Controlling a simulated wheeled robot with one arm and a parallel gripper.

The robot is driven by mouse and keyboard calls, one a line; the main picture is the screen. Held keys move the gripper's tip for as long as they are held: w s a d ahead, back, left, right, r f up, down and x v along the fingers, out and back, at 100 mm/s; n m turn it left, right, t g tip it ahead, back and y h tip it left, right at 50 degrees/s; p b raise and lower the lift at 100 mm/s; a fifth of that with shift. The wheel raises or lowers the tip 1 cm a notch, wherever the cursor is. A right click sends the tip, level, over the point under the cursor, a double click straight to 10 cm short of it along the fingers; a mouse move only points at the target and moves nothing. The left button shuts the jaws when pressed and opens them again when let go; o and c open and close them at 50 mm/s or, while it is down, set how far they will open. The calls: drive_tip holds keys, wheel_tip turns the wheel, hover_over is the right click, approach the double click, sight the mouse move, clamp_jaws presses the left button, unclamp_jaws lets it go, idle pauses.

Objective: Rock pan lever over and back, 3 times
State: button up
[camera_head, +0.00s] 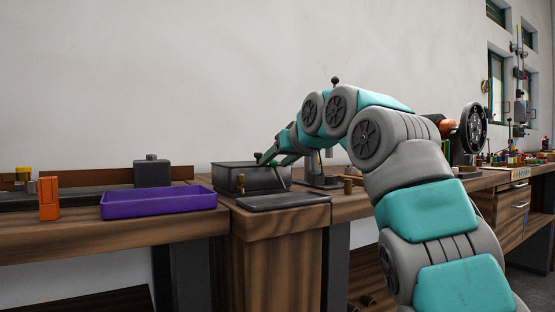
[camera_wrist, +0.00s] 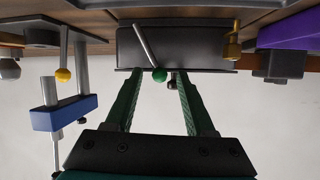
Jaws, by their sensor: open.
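In the wrist view, which is upside down, a thin metal lever with a green ball knob (camera_wrist: 159,75) slants out in front of a dark box-like pan (camera_wrist: 190,48). My gripper (camera_wrist: 157,76) is open, with one green finger on each side of the knob. Clear gaps show on both sides, and I see no contact. In the head view, my gripper (camera_head: 264,159) reaches down at the dark pan (camera_head: 235,179) on the bench. The lever is hard to make out there.
A second lever with a yellow knob (camera_wrist: 63,75) and a blue block on posts (camera_wrist: 64,113) stand beside the pan in the wrist view. A brass fitting (camera_wrist: 232,48) is on the other side. A purple tray (camera_head: 158,203) and orange block (camera_head: 49,198) lie left.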

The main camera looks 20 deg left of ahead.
clamp_jaws()
idle(0.4)
drive_tip(key=shift+f, duration=0.1)
idle(0.9)
